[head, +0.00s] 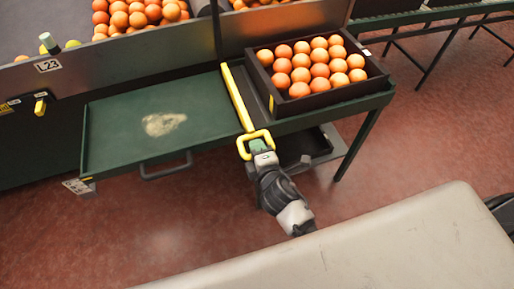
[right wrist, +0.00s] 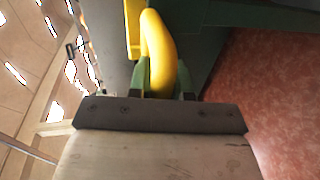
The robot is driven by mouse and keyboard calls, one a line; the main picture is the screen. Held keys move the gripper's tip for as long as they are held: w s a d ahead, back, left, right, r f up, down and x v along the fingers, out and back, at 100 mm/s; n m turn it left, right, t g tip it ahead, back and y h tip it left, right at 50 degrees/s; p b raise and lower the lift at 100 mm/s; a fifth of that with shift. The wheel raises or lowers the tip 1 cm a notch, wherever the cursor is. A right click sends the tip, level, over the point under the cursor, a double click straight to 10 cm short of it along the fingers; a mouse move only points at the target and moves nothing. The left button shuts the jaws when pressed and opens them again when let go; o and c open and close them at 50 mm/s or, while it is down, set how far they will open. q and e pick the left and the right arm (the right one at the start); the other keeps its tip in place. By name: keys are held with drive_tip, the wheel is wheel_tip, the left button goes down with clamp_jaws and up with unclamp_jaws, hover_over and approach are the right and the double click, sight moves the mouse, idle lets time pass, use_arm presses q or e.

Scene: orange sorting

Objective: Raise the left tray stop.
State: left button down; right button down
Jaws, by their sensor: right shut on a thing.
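A yellow bar (head: 237,97), which looks like the tray stop, runs front to back between the green tray (head: 110,128) and the crate of oranges. A yellow loop handle (head: 241,150) is at its near end. My right gripper (head: 260,147) is at this loop. In the right wrist view the green fingers of my right gripper (right wrist: 162,84) are shut on the yellow handle (right wrist: 158,45), one on each side. The fingers hide part of the handle. I cannot tell how high the bar stands. My left gripper is not in view.
A black crate (head: 318,97) full of oranges stands right of the bar. The green tray holds only a pale stain and has a dark front handle (head: 166,171). A beige surface (head: 400,245) fills the front right. Red floor (head: 150,235) is clear.

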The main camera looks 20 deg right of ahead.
drive_tip(key=c, duration=1.1)
unclamp_jaws()
drive_tip(key=shift+r, duration=0.4)
drive_tip(key=shift+o, duration=0.2)
drive_tip(key=shift+f, duration=0.1)
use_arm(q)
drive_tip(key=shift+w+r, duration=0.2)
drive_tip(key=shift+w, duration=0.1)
use_arm(e)
drive_tip(key=v, duration=1)
drive_tip(key=shift+s, duration=0.35)
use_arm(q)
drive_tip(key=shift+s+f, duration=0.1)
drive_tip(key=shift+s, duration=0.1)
